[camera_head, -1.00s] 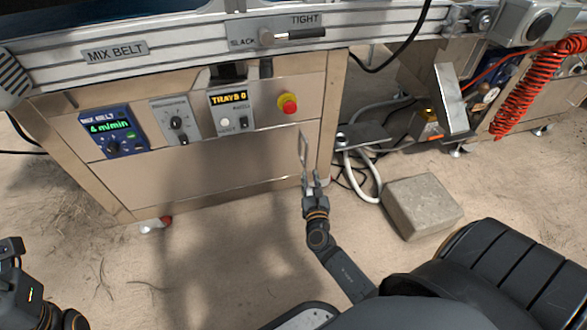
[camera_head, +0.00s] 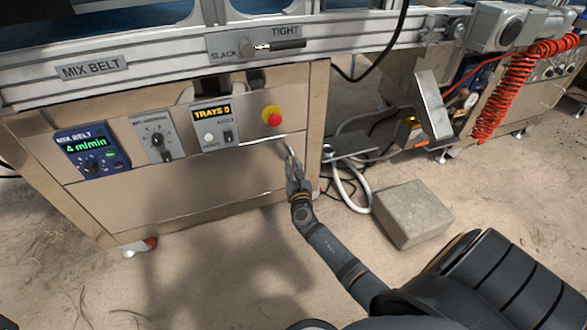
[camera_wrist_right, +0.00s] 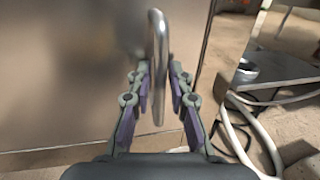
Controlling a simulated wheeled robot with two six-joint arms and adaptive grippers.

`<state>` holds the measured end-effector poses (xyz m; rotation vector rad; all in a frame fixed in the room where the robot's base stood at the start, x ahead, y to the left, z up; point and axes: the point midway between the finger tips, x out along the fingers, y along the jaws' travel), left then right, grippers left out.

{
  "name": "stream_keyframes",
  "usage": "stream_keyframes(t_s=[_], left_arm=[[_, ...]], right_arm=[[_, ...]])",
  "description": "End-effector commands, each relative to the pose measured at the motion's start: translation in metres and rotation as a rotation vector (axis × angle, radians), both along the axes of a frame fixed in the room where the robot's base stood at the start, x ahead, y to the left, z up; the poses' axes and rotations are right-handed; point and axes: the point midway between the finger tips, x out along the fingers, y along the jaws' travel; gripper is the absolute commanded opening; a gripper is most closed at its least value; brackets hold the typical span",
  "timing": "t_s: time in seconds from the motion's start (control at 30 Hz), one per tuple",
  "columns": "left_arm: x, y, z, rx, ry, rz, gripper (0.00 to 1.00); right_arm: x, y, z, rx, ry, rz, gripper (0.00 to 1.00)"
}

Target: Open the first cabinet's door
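The cabinet is a beige metal box under the MIX BELT rail. Its flat lower door panel (camera_head: 190,185) looks closed, lying flush in the front. An upright metal loop handle (camera_head: 291,152) is near the panel's right edge. My right gripper (camera_head: 293,168) is at this handle. In the right wrist view the handle (camera_wrist_right: 158,60) stands between the two spread fingers of the right gripper (camera_wrist_right: 160,85), with a visible gap on each side. The fingers look open and not clamped. My left gripper is not in view.
Above the panel are a blue display (camera_head: 91,150), knobs, a TRAYS counter (camera_head: 213,122) and a red stop button (camera_head: 272,116). A grey concrete block (camera_head: 412,213) lies on the sandy floor to the right, near a grey pipe (camera_head: 352,187). Floor before the cabinet is clear.

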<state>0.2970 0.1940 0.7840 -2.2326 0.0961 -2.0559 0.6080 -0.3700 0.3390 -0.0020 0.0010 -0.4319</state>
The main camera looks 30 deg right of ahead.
Motion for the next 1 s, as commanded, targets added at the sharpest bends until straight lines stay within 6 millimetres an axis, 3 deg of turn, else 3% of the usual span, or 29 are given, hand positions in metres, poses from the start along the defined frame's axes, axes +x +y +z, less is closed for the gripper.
stream_keyframes(t_s=[0.1, 0.27, 1.0], left_arm=[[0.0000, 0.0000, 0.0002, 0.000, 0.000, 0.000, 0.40], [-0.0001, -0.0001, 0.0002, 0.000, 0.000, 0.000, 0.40], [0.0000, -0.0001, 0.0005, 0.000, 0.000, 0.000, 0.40]], right_arm=[[-0.0002, 0.0000, 0.0002, 0.000, 0.000, 0.000, 0.20], [-0.0003, 0.0000, 0.0002, 0.000, 0.000, 0.000, 0.00], [-0.0025, 0.0005, -0.0001, 0.000, 0.000, 0.000, 0.00]])
